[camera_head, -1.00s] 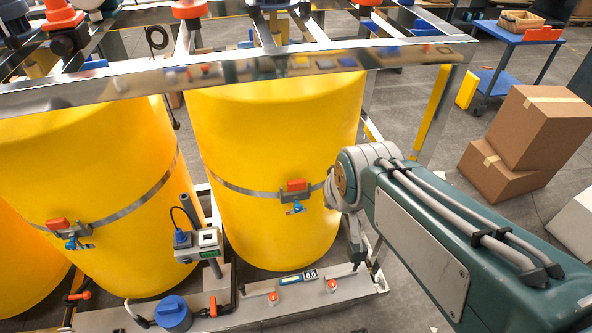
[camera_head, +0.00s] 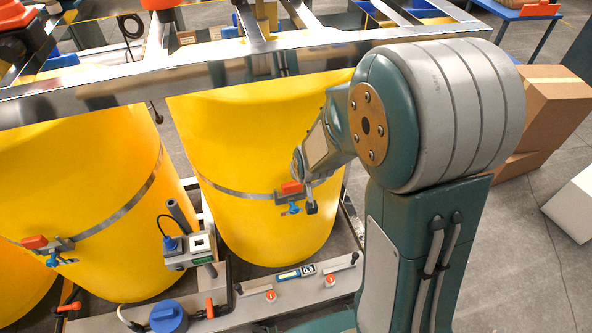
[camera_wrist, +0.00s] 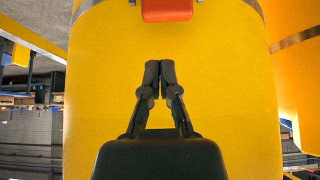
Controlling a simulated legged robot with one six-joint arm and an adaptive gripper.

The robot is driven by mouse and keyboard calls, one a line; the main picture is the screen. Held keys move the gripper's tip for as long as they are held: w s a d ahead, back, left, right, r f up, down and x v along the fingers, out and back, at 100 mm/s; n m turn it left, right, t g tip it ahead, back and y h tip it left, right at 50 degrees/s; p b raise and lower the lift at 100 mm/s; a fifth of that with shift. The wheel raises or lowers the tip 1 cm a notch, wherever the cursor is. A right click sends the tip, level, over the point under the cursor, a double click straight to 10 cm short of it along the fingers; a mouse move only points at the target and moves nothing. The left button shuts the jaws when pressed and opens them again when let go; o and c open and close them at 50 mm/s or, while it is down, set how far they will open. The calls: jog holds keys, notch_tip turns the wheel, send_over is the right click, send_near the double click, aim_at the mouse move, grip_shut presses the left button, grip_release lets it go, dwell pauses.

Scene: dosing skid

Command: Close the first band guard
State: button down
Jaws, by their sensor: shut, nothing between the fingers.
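A red band guard (camera_head: 291,188) sits on the metal band of the right yellow drum (camera_head: 265,140), with a blue handle (camera_head: 291,209) just below it. A second red guard (camera_head: 35,242) sits on the left drum's band. I cannot tell which is called first, or whether either is fully closed. My gripper (camera_head: 311,208) is beside the right drum's guard, just to its right. In the wrist view my gripper (camera_wrist: 160,68) is shut and empty in front of the yellow drum wall. A red guard (camera_wrist: 167,10) is cut off at the top edge, apart from the fingertips.
A metal frame rail (camera_head: 230,68) crosses above the drums. A small meter box (camera_head: 190,250) stands between the drums. A low metal ledge (camera_head: 300,290) with a display and red knobs runs in front. Cardboard boxes (camera_head: 555,110) stand at right on open floor.

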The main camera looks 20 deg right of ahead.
aim_at(292, 193)
jog(key=x, duration=0.8)
jog(key=shift+f, duration=0.15)
jog(key=shift+w+f, duration=0.1)
